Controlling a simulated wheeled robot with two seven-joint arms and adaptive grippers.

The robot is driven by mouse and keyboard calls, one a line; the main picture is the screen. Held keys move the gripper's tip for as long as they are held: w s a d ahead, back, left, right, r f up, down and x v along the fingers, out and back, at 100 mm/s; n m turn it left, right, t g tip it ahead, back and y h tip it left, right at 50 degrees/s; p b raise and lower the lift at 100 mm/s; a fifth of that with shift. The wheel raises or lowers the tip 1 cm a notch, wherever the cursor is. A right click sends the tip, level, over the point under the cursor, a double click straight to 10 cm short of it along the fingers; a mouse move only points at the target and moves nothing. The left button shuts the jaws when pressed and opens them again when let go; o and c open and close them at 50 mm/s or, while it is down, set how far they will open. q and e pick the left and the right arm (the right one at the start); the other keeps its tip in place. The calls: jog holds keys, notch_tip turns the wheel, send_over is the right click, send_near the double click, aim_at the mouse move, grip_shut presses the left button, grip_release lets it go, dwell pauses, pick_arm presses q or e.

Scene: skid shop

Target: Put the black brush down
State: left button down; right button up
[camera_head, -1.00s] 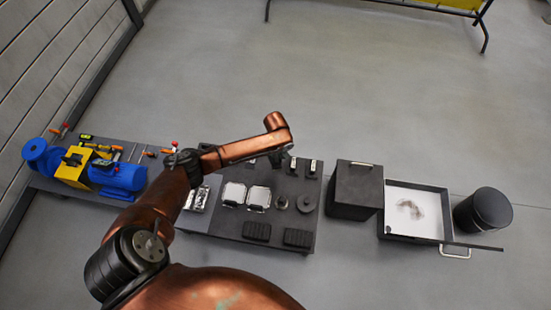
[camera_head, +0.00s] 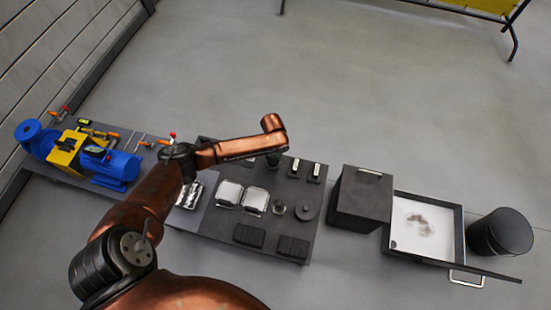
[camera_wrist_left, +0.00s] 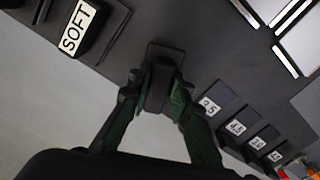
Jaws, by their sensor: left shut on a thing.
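My left gripper (camera_head: 273,157) is over the back edge of the dark bench board (camera_head: 220,228). In the left wrist view the gripper (camera_wrist_left: 157,80) is shut on a dark block, the black brush (camera_wrist_left: 155,94), between its green-padded fingers. A thin dark rectangular outline (camera_wrist_left: 165,47) on the board shows right at the brush's far end. I cannot tell whether the brush touches the board. A black block labelled SOFT (camera_wrist_left: 82,28) stands beside it; two labelled black blocks (camera_head: 295,167) show in the head view. My right gripper is not in view.
Several small numbered blocks (camera_wrist_left: 235,128) stand in a row on the other side of the gripper. Metal-framed trays (camera_head: 229,193), a black box (camera_head: 361,198), an open drawer (camera_head: 428,196) and a black bin (camera_head: 500,232) stand around. A blue pump (camera_head: 115,165) is at left.

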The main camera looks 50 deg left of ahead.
pick_arm(q)
jog(key=shift+r, duration=0.15)
jog(key=shift+f, duration=0.2)
jog(key=c, duration=1.8)
grip_release()
jog(key=shift+o, duration=0.2)
